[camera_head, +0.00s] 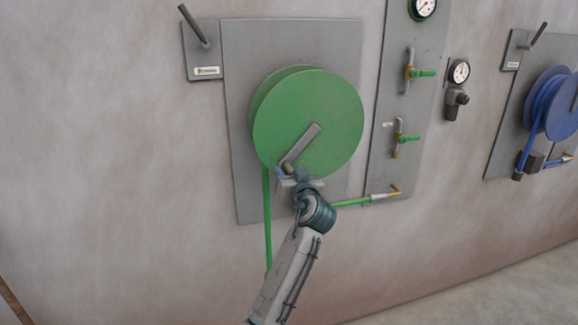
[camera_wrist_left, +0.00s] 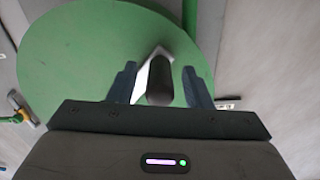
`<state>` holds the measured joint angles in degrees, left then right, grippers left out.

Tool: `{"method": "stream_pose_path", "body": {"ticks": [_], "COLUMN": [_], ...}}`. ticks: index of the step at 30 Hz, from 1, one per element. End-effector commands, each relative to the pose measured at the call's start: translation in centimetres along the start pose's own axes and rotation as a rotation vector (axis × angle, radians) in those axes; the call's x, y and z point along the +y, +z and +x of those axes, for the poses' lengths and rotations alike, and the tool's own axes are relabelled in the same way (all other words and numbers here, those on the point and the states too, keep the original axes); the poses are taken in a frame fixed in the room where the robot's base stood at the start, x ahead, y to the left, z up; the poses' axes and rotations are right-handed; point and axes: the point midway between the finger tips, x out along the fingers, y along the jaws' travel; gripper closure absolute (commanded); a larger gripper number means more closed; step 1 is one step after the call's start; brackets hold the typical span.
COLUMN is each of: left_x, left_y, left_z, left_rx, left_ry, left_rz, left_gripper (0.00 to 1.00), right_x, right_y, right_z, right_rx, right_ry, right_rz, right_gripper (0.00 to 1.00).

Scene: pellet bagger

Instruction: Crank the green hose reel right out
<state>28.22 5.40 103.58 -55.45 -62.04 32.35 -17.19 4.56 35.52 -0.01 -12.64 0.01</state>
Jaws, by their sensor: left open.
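The green hose reel (camera_head: 325,105) is a large round drum on a grey wall plate. Its grey crank arm (camera_head: 307,140) runs from near the middle of the disc down and left. My left gripper (camera_head: 287,174) is at the crank's lower end, in front of the reel's lower edge, and hides the handle in the head view. In the left wrist view the dark round crank handle (camera_wrist_left: 160,82) stands between the two blue fingertips of my open left gripper (camera_wrist_left: 160,85), with a gap on each side. My right gripper is not in view.
Green hose (camera_head: 267,215) hangs down from the reel's left side. A short green hose (camera_head: 350,203) leads to a brass fitting. A panel with green valves (camera_head: 424,73) stands to the right, with a blue reel (camera_head: 560,118) beyond. A lever (camera_head: 194,26) is at upper left.

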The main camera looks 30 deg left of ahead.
Motion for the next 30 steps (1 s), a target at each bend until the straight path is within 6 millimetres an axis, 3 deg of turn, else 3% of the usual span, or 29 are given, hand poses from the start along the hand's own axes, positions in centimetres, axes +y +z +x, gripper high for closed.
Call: {"method": "stream_pose_path", "body": {"ticks": [12, 19, 30], "left_x": [0.0, 0.0, -0.4], "left_y": [0.1, 0.0, 0.5], "left_z": [1.0, 1.0, 1.9], "left_rx": [-0.001, -0.001, 0.002], "left_ry": [0.000, 0.000, -0.002], "left_rz": [-0.002, -0.002, -0.027], "left_gripper": [0.55, 0.98, 1.00], "right_x": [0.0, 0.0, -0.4], "right_y": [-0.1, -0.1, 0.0], "right_z": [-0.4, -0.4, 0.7], "right_rx": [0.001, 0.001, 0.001], "right_ry": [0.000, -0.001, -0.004], "right_rz": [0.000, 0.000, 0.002], "right_gripper": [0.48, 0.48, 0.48]}}
